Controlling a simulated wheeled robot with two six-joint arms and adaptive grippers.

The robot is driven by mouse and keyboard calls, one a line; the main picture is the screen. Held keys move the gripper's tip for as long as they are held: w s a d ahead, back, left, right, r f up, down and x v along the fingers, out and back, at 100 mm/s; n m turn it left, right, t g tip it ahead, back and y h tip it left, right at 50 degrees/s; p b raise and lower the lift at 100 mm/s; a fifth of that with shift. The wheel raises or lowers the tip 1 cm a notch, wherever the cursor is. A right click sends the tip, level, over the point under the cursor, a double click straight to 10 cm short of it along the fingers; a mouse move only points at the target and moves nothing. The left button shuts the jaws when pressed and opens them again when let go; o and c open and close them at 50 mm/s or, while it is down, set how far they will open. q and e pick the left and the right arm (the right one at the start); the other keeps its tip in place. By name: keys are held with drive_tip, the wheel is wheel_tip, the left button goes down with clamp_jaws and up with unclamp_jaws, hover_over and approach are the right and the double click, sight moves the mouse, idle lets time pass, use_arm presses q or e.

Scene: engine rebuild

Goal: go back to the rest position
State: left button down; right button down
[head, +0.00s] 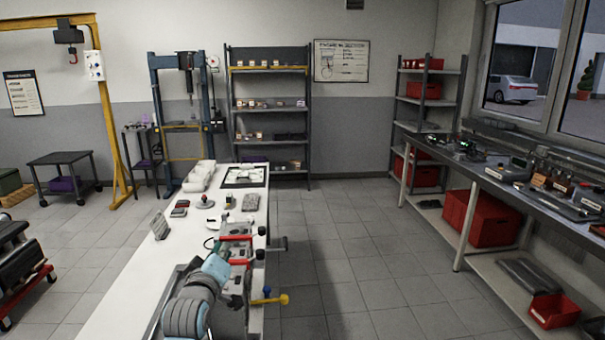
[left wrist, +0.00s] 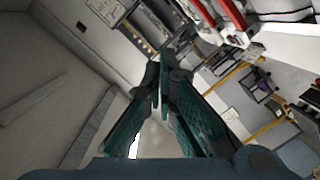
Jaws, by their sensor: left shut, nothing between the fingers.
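My left gripper shows in the left wrist view (left wrist: 163,68). Its two dark fingers with teal pads meet at the tips and hold nothing. In the head view my left arm, grey with a light-blue joint, reaches over the near part of the white workbench (head: 112,308). I cannot make out its fingertips clearly there. A red-and-grey fixture (head: 236,244) sits on the bench just beyond the arm. Red bars also show at the top of the left wrist view (left wrist: 232,14). My right gripper is not in view.
Small parts and a framed tray (head: 245,176) lie farther along the bench. A yellow handle (head: 271,298) sticks out at its right edge. The tiled aisle (head: 350,245) is clear. A long side bench (head: 480,172) with a red bin (head: 480,218) beneath stands at right.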

use_arm(q)
drive_tip(key=s+a+f+m+g, duration=0.2)
drive_tip(key=s+f+g, duration=0.1)
drive_tip(key=s+f, duration=0.65)
drive_tip(key=s+a+f+m+g, duration=0.2)
drive_tip(key=s+f+g, duration=0.1)
drive_tip(key=s+f, duration=0.65)
drive_tip(key=s+a+f+m+g, duration=0.1)
drive_tip(key=s+f+m+g, duration=0.25)
drive_tip(key=s, duration=0.95)
drive_tip(key=s+a+f+m+g, duration=0.1)
drive_tip(key=s+f+m+g, duration=0.3)
drive_tip(key=s, duration=0.9)
wheel_tip(320, 180, down, 20)
drive_tip(key=a+n, duration=0.2)
drive_tip(key=s+f+g+b, duration=0.1)
drive_tip(key=s+f+g, duration=0.1)
drive_tip(key=s+f, duration=1.3)
drive_tip(key=shift+a+y, duration=0.3)
drive_tip(key=shift+y, duration=0.1)
